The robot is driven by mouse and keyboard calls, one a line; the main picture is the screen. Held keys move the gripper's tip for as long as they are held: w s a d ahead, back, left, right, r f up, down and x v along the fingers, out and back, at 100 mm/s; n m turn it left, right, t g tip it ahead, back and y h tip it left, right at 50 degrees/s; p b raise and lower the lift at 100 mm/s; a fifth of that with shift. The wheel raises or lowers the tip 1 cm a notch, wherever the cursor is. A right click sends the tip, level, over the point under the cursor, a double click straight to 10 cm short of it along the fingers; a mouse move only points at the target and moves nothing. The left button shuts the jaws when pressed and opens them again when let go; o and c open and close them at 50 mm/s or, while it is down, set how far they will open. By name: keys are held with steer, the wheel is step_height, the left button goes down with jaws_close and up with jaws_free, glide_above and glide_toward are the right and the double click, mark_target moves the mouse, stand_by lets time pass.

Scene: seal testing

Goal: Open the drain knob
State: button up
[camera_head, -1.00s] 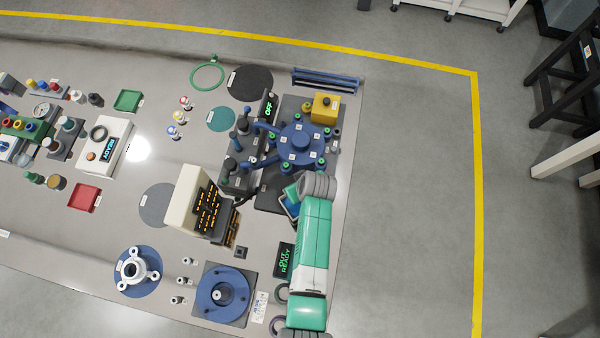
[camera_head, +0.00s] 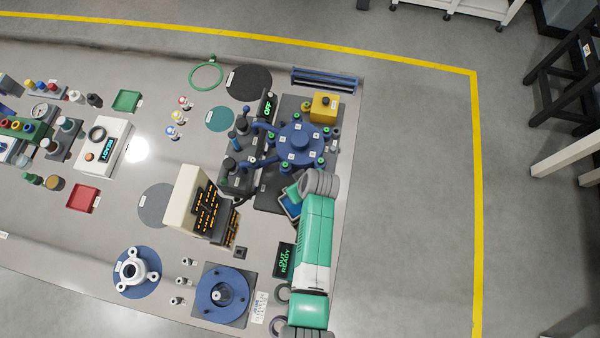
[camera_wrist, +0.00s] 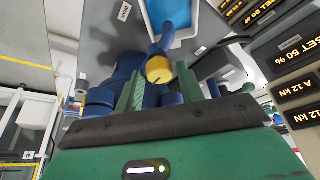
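In the wrist view, the two green fingers of my gripper (camera_wrist: 161,86) stand apart. A blue handle with a round yellow end (camera_wrist: 160,69) shows between them, with narrow gaps at its sides. It looks like the drain knob, but I see no label confirming this. I see no clear grip on it. In the head view, my green and white arm (camera_head: 315,240) reaches to the lower edge of the blue round test fixture (camera_head: 300,143); my wrist hides the fingertips and the knob there.
A blue-lined tray (camera_head: 289,205) lies beside my wrist; it also shows in the wrist view (camera_wrist: 178,22). A beige control box (camera_head: 186,196) with orange displays stands to the left. A yellow box (camera_head: 324,108) sits behind the fixture. Blue handles (camera_head: 241,126) stand left of it.

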steer(key=p+v, duration=0.1)
steer(key=v, duration=0.7)
stand_by(0.4)
steer(key=w+r+m+t+h+p, duration=0.1)
steer(key=w+r+t+p, duration=0.2)
steer(key=r, duration=1.1)
steer(key=w+r+m+t+p, duration=0.1)
steer(key=w+r+t, duration=0.35)
steer(key=r, duration=0.95)
steer(key=w+r+m+t+h+p, duration=0.1)
steer(key=w+r+t+p, duration=0.2)
steer(key=r, duration=1.1)
steer(key=s+a+r+m+t+p, duration=0.1)
steer(key=s+r+t, duration=0.15)
steer(key=r, duration=0.85)
steer(key=s+r+m+t+p, duration=0.1)
steer(key=s+r+t, duration=0.15)
steer(key=r, duration=0.85)
steer(key=s+r+m+t+p, duration=0.1)
steer(key=s+r+t, duration=0.2)
steer(key=s+r, duration=0.3)
steer(key=s+r+m+t+p, duration=0.1)
steer(key=s+r+t, duration=0.2)
steer(key=r, duration=0.7)
steer(key=s+a, duration=0.1)
steer(key=s, duration=0.1)
steer(key=shift+s+r, duration=0.35)
